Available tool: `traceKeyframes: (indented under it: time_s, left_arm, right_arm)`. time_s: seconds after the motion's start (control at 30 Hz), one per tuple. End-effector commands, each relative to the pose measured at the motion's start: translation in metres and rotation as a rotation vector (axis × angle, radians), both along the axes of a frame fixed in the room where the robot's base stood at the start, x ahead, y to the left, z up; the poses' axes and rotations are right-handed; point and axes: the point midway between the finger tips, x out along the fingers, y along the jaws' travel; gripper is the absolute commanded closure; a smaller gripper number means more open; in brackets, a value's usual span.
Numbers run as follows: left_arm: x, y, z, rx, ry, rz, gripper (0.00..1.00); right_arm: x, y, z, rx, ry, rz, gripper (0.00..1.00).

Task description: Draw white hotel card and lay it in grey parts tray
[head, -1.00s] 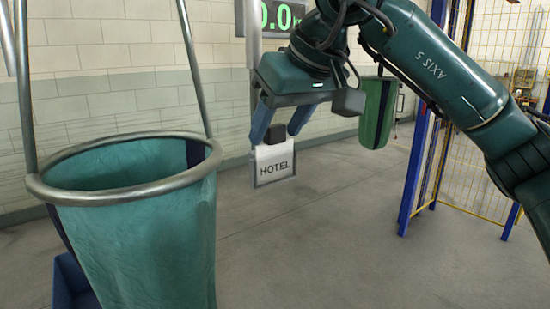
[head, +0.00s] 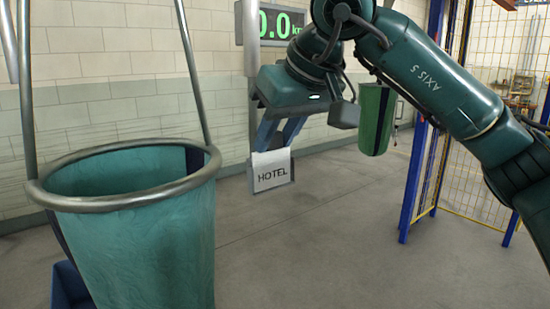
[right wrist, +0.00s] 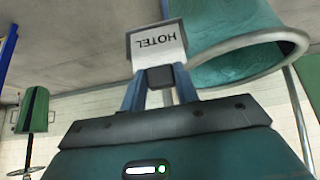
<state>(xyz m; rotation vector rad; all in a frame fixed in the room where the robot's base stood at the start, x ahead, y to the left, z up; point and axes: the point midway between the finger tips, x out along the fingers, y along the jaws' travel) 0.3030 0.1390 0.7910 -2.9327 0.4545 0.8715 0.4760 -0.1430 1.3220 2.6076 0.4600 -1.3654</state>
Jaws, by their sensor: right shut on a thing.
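The white hotel card (head: 271,171), printed HOTEL, hangs in the air in the head view, to the right of the teal sling bag. My right gripper (head: 279,146) is shut on the card's upper edge from above. In the right wrist view the card (right wrist: 157,45) shows upside down beyond the blue fingers of the right gripper (right wrist: 160,74). The large teal sling bag (head: 135,230) hangs open at the left, its metal ring rim apart from the card. The grey parts tray does not show in these frames. My left gripper is not in view.
A scale display (head: 281,24) is on the back wall side. A blue post and yellow mesh fence (head: 463,160) stand at the right. The floor below the card is clear.

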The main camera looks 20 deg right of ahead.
Motion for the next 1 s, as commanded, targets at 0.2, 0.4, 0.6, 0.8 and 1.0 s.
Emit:
traceKeyframes:
  time_s: [0.2, 0.4, 0.6, 0.8, 1.0]
  left_arm:
    - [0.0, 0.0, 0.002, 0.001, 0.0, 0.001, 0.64]
    - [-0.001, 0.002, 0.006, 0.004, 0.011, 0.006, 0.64]
    - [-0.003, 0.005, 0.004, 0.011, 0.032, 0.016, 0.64]
    - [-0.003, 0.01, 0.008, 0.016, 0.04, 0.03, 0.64]
    - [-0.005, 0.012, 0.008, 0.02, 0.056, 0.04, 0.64]
  right_arm:
    - [0.002, 0.001, -0.003, -0.005, 0.012, -0.001, 0.96]
    - [0.002, 0.0, 0.007, -0.004, 0.007, -0.002, 0.96]
    - [0.002, 0.0, 0.018, 0.001, -0.001, -0.003, 0.96]
    - [0.002, 0.0, 0.028, 0.004, -0.005, -0.003, 0.96]
    - [0.002, 0.0, 0.036, 0.005, -0.006, -0.003, 0.96]
